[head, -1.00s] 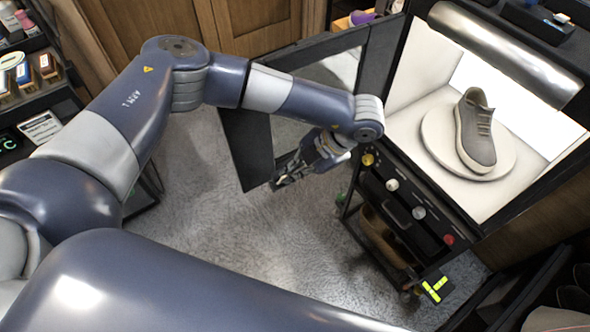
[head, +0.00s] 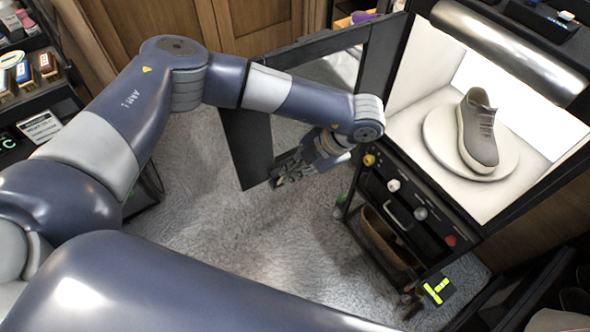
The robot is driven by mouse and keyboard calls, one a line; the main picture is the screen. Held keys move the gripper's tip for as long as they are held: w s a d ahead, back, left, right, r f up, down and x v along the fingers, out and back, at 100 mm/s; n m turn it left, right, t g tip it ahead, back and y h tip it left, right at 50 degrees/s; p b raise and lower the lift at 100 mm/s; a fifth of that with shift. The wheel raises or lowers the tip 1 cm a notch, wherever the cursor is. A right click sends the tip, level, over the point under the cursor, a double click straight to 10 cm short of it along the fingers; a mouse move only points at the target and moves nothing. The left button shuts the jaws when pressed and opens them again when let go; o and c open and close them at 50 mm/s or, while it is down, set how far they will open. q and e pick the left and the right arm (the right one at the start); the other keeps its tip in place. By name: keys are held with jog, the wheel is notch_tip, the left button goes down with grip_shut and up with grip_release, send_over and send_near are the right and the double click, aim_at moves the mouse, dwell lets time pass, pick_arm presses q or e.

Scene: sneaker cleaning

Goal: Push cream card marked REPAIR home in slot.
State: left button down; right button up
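I cannot make out a cream card marked REPAIR or its slot in the head view. A small pale card (head: 40,127) stands on the dark shelf at the left, but its print is too small to read. My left gripper (head: 277,182) points down and left in front of the open dark door (head: 243,140), well away from that card. Its fingers are small and dark against the door, so I cannot tell whether they are open or hold anything. My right gripper is not in view.
A lit booth holds a grey sneaker (head: 478,130) on a round white turntable (head: 436,140). Below it is a dark panel with several knobs, including a red one (head: 450,240). A black box with yellow-green marks (head: 437,288) sits lower right. The carpet (head: 210,215) between is clear.

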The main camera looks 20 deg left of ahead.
pick_arm(q)
jog(key=shift+d+r, duration=0.1)
jog(key=shift+r, duration=0.2)
dwell(0.4)
jog(key=shift+w+a+r, duration=0.1)
jog(key=shift+a, duration=0.15)
dwell(0.7)
jog(key=shift+a+b, duration=0.1)
jog(key=shift+b, duration=0.5)
dwell(0.6)
jog(key=shift+w+a+f+b, duration=0.15)
jog(key=shift+w+f+b, duration=0.05)
jog(key=shift+f+b, duration=0.35)
jog(key=shift+s+r, duration=0.15)
jog(key=shift+r, duration=0.3)
dwell(0.3)
jog(key=shift+a+r, duration=0.1)
dwell(0.6)
jog(key=shift+b, duration=0.6)
dwell(0.9)
jog(key=shift+a, duration=0.1)
jog(key=shift+w+a+f+b, duration=0.1)
jog(key=shift+w+f+b, duration=0.1)
jog(key=shift+f+b, duration=0.3)
